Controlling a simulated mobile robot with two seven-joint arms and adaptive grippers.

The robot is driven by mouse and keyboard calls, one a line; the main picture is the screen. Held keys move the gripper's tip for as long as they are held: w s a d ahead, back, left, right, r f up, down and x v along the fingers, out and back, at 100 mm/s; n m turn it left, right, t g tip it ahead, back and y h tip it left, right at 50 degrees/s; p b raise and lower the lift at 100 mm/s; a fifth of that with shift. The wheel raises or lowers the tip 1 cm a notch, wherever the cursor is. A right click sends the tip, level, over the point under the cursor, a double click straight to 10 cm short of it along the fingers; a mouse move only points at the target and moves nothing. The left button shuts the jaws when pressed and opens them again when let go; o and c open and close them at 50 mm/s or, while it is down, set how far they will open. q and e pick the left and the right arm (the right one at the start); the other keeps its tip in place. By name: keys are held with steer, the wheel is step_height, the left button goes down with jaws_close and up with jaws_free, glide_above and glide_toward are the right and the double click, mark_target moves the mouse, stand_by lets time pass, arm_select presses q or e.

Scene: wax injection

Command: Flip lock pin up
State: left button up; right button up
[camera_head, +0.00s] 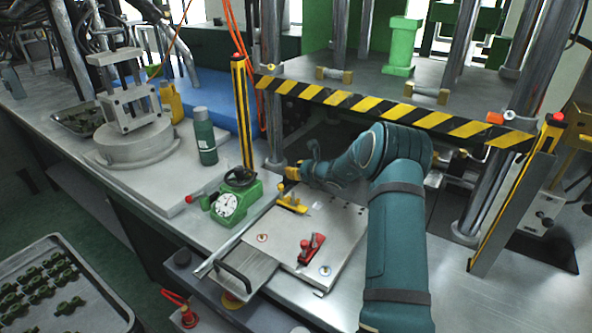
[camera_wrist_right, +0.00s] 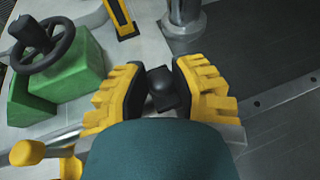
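My right gripper (camera_head: 292,173) is at the far-left corner of the mould plate (camera_head: 338,238), past the yellow lever clamp (camera_head: 292,204). In the right wrist view, its yellow fingers (camera_wrist_right: 160,85) stand apart, with a small dark rounded piece (camera_wrist_right: 160,84) between them. This may be the lock pin; its lower part is hidden and I cannot tell whether the fingers touch it. A yellow knob (camera_wrist_right: 27,152) shows at the lower left of that view. A red lever clamp (camera_head: 311,247) sits on the near part of the plate. My left gripper is not in view.
A green gauge with a handwheel (camera_head: 235,203) stands just left of the plate. A yellow-black post (camera_head: 243,115) and a metal column (camera_head: 271,90) stand close behind the gripper. A striped bar (camera_head: 380,106) crosses above it. A green bottle (camera_head: 204,136) stands farther left.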

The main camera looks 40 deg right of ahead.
jaws_close()
steer(key=shift+r, duration=0.1)
steer(key=shift+r+p, duration=0.45)
steer(key=shift+r, duration=0.9)
steer(key=o, duration=0.8)
jaws_free()
